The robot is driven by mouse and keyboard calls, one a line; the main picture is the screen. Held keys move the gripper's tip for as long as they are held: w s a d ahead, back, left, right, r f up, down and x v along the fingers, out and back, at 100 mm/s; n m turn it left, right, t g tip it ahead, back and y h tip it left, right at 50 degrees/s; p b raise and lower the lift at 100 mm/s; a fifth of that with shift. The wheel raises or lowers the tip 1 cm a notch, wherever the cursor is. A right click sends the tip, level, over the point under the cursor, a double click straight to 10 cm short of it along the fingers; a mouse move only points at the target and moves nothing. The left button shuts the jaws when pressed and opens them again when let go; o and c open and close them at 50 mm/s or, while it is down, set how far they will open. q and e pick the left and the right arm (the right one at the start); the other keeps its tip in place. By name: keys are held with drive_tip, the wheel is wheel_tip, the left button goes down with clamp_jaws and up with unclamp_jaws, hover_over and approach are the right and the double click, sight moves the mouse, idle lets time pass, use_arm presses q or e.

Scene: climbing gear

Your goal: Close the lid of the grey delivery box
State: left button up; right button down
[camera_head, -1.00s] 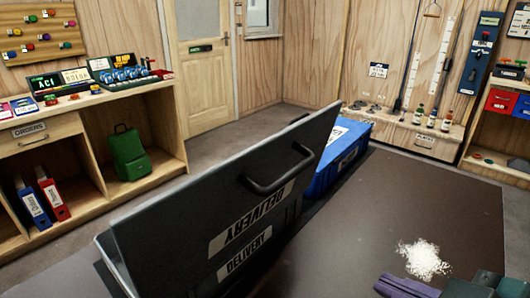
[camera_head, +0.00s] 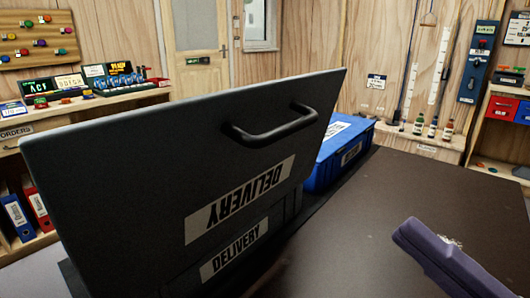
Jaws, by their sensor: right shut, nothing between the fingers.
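The grey delivery box (camera_head: 284,214) stands at the lower middle, its front wall partly cut off by the bottom edge. Its dark grey lid (camera_head: 130,170) is open and stands steeply up, hiding the inside of the box. The lid carries a black bar handle (camera_head: 270,130) near its top edge and an upside-down DELIVERY label. My right gripper (camera_head: 408,230) is at the lower right, shut and empty, in front of the box and apart from the lid. My left gripper is not in view.
A blue box (camera_head: 338,157) stands just behind the grey box on the right. The dark tabletop (camera_head: 400,185) is mostly bare, with white powder (camera_head: 452,242) largely hidden behind my right gripper. Shelves with red and blue binders (camera_head: 16,212) stand at the left.

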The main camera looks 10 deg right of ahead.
sight(291, 132)
drive_tip(key=p+x, duration=0.2)
drive_tip(key=x, duration=0.9)
drive_tip(key=shift+w+r, duration=0.15)
drive_tip(key=shift+r, duration=0.05)
drive_tip(key=shift+w+a+r, duration=0.15)
drive_tip(key=shift+w+a, duration=0.25)
drive_tip(key=shift+w, duration=0.05)
